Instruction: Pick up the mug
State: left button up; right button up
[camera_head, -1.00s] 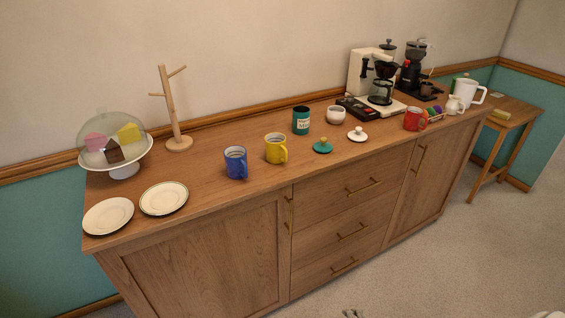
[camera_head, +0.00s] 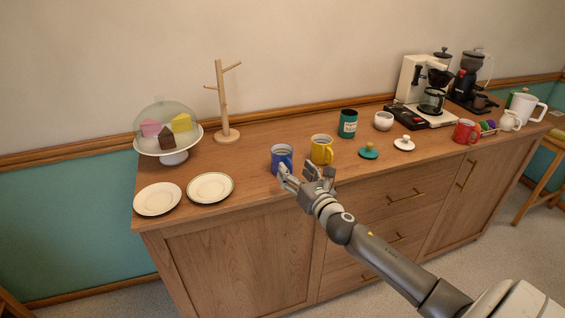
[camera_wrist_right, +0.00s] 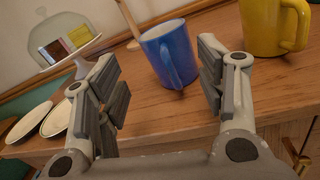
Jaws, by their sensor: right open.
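A blue mug (camera_head: 281,154) stands upright on the wooden sideboard. In the head view my right gripper (camera_head: 307,174) is in front of it and hides part of its lower side. In the right wrist view the blue mug (camera_wrist_right: 170,52) stands ahead, between the two open fingers and nearer the right one, with its handle facing me. My right gripper (camera_wrist_right: 160,90) is open and empty. A yellow mug (camera_head: 321,150) stands just right of the blue one; it also shows at the upper right of the wrist view (camera_wrist_right: 272,25). A red mug (camera_head: 466,131) stands farther right.
Two plates (camera_head: 158,199) and a domed cake stand (camera_head: 174,157) are on the left. A wooden mug tree (camera_head: 226,110) stands behind. A teal jar (camera_head: 348,124), lids, a white bowl (camera_head: 383,121) and a coffee maker (camera_head: 425,88) are to the right. The sideboard's front edge is below my gripper.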

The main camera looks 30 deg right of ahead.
aim_at(292, 164)
jog(key=shift+w+d+p, duration=0.15)
jog(key=shift+w+d, duration=0.1)
jog(key=shift+w, duration=0.75)
jog(key=shift+w+d+p, duration=0.15)
jog(key=shift+w+d, duration=0.05)
jog(key=shift+w, duration=0.75)
jog(key=shift+w+d+p, duration=0.15)
jog(key=shift+w+d, duration=0.1)
jog(key=shift+w, duration=0.75)
jog(key=shift+c, duration=0.3)
jog(key=shift+s, duration=0.1)
grip_shut()
